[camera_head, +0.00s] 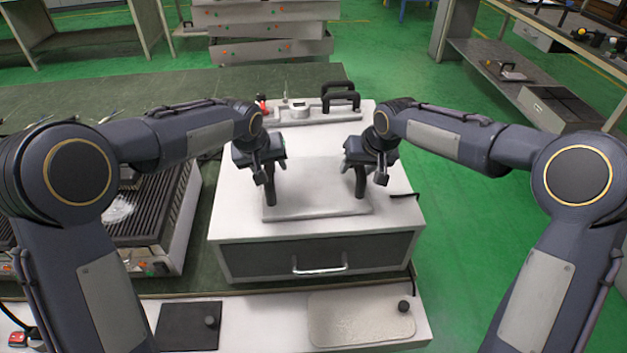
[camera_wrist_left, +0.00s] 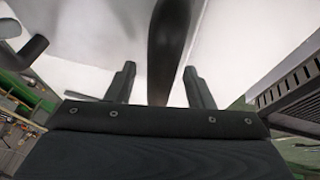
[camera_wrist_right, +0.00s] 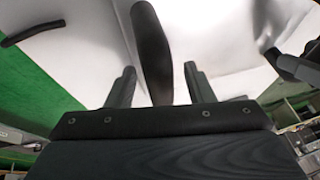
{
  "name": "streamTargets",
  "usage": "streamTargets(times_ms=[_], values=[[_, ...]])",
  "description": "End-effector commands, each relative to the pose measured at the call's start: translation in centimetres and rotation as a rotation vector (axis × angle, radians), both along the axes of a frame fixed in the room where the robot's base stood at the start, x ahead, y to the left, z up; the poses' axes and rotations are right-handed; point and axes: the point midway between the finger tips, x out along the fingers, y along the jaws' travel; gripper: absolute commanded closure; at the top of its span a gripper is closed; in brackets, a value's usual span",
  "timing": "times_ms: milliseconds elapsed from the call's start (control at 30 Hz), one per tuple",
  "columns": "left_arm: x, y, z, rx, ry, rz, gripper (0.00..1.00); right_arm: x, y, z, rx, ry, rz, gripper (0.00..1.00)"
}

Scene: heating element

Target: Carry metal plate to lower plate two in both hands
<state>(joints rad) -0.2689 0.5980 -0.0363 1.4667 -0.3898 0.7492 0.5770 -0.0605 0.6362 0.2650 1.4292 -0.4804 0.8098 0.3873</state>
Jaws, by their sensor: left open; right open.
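The metal plate (camera_head: 315,205) lies flat on top of the white drawer box and has two black upright handles. My left gripper (camera_head: 262,174) is open at the left handle (camera_head: 269,193). In the left wrist view the handle (camera_wrist_left: 168,45) appears between the open fingers (camera_wrist_left: 160,85). My right gripper (camera_head: 366,172) is open at the right handle (camera_head: 360,184). In the right wrist view that handle (camera_wrist_right: 151,50) also appears between the open fingers (camera_wrist_right: 160,85). I cannot tell whether the fingers touch the handles. Which surface is lower plate two is unclear.
The white box (camera_head: 232,215) has a dark drawer with a silver pull. In front lie a dark plate (camera_head: 178,330) and a pale speckled plate (camera_head: 355,325), each with a black knob. A ribbed grill unit (camera_head: 180,215) stands left. Black handles (camera_head: 341,98) stand at the back.

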Motion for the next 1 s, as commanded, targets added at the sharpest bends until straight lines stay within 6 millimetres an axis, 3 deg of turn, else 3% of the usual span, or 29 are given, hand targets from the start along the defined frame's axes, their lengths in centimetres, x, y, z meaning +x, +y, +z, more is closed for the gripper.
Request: streamTargets(times_ms=[200, 500, 867, 1000], values=[[0.67, -0.24, -1.45, 0.001, -0.001, -0.001, 0.52, 0.59, 0.34, -1.42, 0.0, -0.001, 0.0, 0.52], [0.7, -0.24, -1.53, 0.001, -0.001, -0.001, 0.54, 0.63, 0.37, -1.51, 0.0, -0.001, 0.0, 0.54], [0.68, -0.22, -1.52, 0.001, -0.001, -0.001, 1.0, 0.61, 0.38, -1.51, 0.0, -0.001, 0.0, 1.0], [0.68, -0.22, -1.52, 0.0, 0.0, -0.001, 1.0, 0.6, 0.37, -1.5, 0.0, 0.0, 0.0, 1.0]])
